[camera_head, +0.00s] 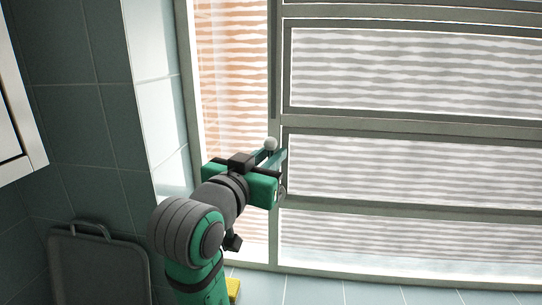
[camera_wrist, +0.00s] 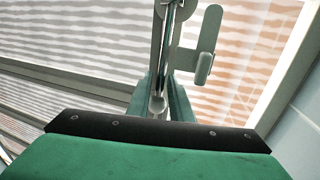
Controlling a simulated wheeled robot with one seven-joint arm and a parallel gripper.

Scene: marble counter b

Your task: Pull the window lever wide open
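My gripper (camera_head: 274,156) is at the window, in front of the frame post beside the orange-tinted pane. Its teal fingers (camera_wrist: 160,88) point away from the green palm at the bottom of the wrist view. A grey bar with a rounded end lies between them, and I cannot tell if they touch it. A grey metal lever (camera_wrist: 206,45) with a rounded grip stands just right of the fingers in the wrist view, apart from them. A pale round knob (camera_head: 270,143) shows at the fingertips in the head view. The gripper hides part of the window hardware.
The window frame (camera_head: 400,126) has several wavy-patterned panes on the right. A dark board (camera_head: 100,268) leans on the tiled wall at the lower left. A yellow item (camera_head: 233,289) lies below my arm. A cabinet edge (camera_head: 22,160) juts in at left.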

